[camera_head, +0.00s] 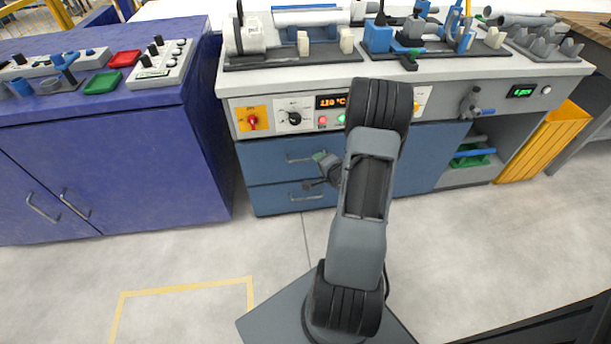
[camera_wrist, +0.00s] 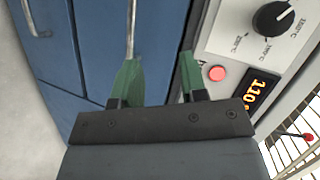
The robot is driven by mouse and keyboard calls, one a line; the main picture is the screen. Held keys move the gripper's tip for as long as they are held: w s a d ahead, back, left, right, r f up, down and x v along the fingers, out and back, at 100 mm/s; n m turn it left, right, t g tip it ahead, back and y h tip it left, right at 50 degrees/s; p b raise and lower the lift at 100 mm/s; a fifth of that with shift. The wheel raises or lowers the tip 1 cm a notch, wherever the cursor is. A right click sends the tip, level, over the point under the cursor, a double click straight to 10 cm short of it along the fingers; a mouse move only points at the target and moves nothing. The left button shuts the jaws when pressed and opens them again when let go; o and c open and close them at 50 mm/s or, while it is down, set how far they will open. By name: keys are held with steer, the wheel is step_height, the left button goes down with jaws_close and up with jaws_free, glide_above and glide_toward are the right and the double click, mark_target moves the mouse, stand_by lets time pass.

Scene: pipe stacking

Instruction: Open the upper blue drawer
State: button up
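The upper blue drawer (camera_head: 262,158) is shut, at the left of the workbench front under the control panel. Its metal handle (camera_head: 298,159) shows left of my gripper (camera_head: 321,168). In the wrist view the upper drawer (camera_wrist: 98,45) stands sideways, with its handle (camera_wrist: 131,28) running toward one green finger. My gripper (camera_wrist: 159,62) is open, its fingers apart, with nothing seen between them. The handle lines up with the left finger rather than with the middle of the gap. The handle's near end is hidden by that finger; I cannot tell whether they touch.
The lower blue drawer (camera_head: 275,200) is shut below, with its own handle (camera_head: 308,197). The control panel (camera_head: 275,114), with knobs and buttons, is just above. A purple cabinet (camera_head: 120,165) stands left. The floor (camera_head: 200,250) in front is clear.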

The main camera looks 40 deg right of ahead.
mark_target(307, 160)
step_height(307, 160, down, 6)
steer(key=s+f+m+t+b, duration=0.1)
steer(key=s+m+t+b, duration=0.1)
steer(key=m+b, duration=0.1)
steer(key=shift+y, duration=0.3)
steer(key=w+b, duration=0.1)
steer(key=w, duration=0.3)
steer(key=w+d+f+b, duration=0.1)
steer(key=w, duration=0.3)
steer(key=w+b, duration=0.1)
steer(key=w, duration=0.4)
steer(key=shift+d+f, duration=0.15)
steer(key=shift+f, duration=0.2)
jaws_close()
